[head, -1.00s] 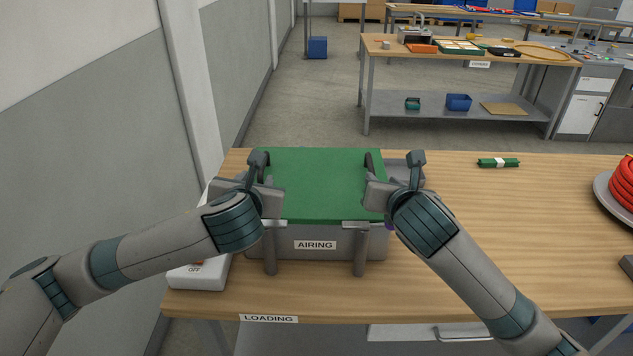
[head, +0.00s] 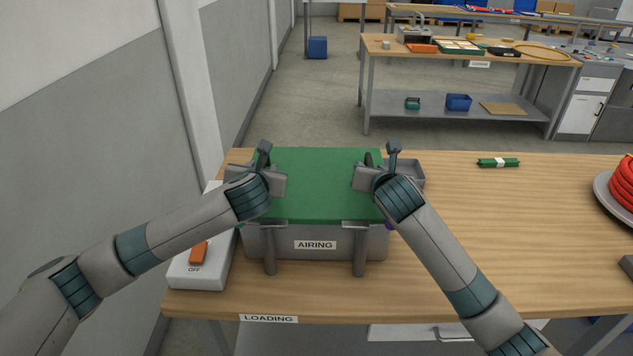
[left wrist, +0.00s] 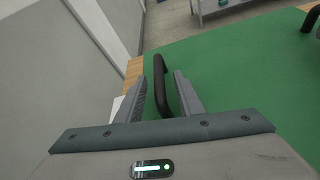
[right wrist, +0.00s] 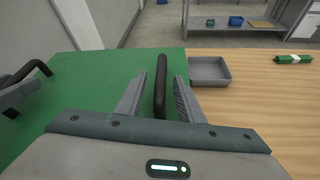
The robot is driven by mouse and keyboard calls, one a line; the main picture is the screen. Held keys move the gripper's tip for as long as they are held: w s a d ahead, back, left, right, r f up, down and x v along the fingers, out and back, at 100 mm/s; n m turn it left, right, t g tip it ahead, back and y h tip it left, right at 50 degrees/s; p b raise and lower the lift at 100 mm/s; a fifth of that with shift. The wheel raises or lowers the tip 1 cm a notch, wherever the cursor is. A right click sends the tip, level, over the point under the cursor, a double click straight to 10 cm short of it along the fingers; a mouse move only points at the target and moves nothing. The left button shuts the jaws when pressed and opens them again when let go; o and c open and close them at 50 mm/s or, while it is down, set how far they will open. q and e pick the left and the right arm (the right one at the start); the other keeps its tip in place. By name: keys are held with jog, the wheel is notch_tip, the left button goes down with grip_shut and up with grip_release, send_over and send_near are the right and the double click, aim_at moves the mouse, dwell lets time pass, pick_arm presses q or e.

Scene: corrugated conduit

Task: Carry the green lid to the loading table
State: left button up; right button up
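The green lid (head: 320,185) lies flat on a grey box (head: 345,240) labelled AIRING, on the loading table (head: 500,250). It has a black handle at each side. The left handle (left wrist: 162,85) stands between the fingers of my left gripper (head: 268,166), which are apart with gaps beside it. The right handle (right wrist: 161,88) stands between the parted fingers of my right gripper (head: 377,165), also with gaps showing. In the head view my grippers hide most of both handles.
A white switch box (head: 200,270) marked OFF stands left of the box. A small grey tray (right wrist: 208,74) sits close on the right. A green bundle (head: 498,162) and a red coil (head: 622,185) lie farther right. The table's middle right is clear.

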pick_arm(q)
grip_shut()
pick_arm(e)
grip_shut()
dwell(1.1)
pick_arm(q)
jog(key=shift+r, duration=0.1)
